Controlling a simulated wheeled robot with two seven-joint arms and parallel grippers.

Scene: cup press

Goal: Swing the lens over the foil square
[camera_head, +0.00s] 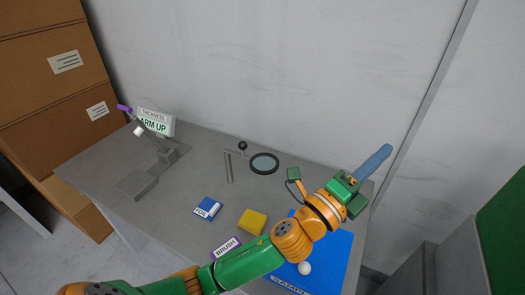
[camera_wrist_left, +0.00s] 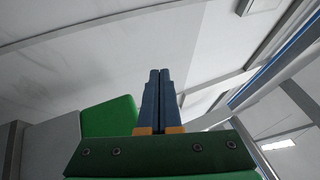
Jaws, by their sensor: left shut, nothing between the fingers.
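The lens (camera_head: 264,163) is a round disc in a black ring, joined to a short upright metal post (camera_head: 229,168) with a dark knob (camera_head: 242,146) beside it. The blue foil square (camera_head: 207,208), with a white label, lies on the grey table in front of the post, left of and nearer than the lens. The lens is not above it. My left gripper (camera_head: 386,152) is beyond the table's right side, pointing up and right, away from the lens. Its blue fingers are shut and empty in the left wrist view (camera_wrist_left: 159,75). My right gripper is not in view.
A yellow block (camera_head: 253,221), a purple label reading BRUSH (camera_head: 226,247) and a blue mat (camera_head: 337,258) with a white ball (camera_head: 304,268) are near my left arm. A press-like device (camera_head: 150,150) and a sign (camera_head: 156,122) stand at the table's left. Cardboard boxes (camera_head: 55,80) stand beyond.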

